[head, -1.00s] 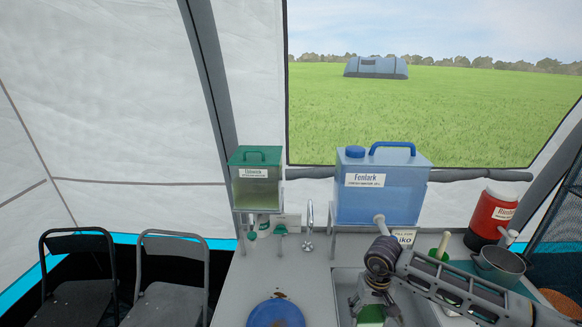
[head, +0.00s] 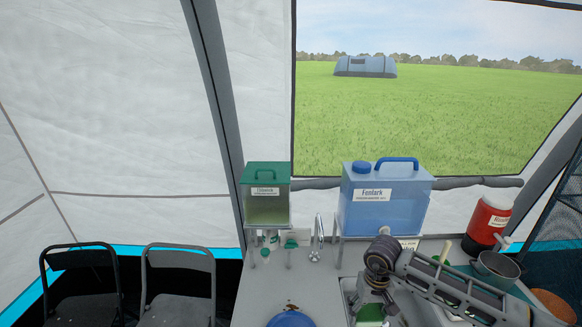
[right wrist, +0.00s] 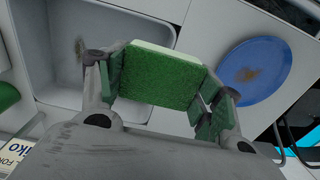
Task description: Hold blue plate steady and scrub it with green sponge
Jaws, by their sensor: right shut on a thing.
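The blue plate (head: 291,319) lies on the counter at the bottom edge of the head view, mostly cut off. The right wrist view shows the whole plate (right wrist: 250,72) with a brown smear on it, beside the sink. My right gripper (right wrist: 160,82) is shut on the green sponge (right wrist: 161,75), its fingers at the sponge's two ends. The sponge has a pale layer along one edge. It is held above the sink, apart from the plate. In the head view my right gripper (head: 371,304) is over the sink area. My left gripper is not in view.
The grey sink basin (right wrist: 62,60) has a brown spot inside. A green-lidded dispenser (head: 266,195), a tap (head: 317,238) and a blue water tank (head: 385,199) stand along the back. A red jug (head: 489,219) and a metal pot (head: 495,267) are at right. Two folding chairs (head: 178,275) stand left.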

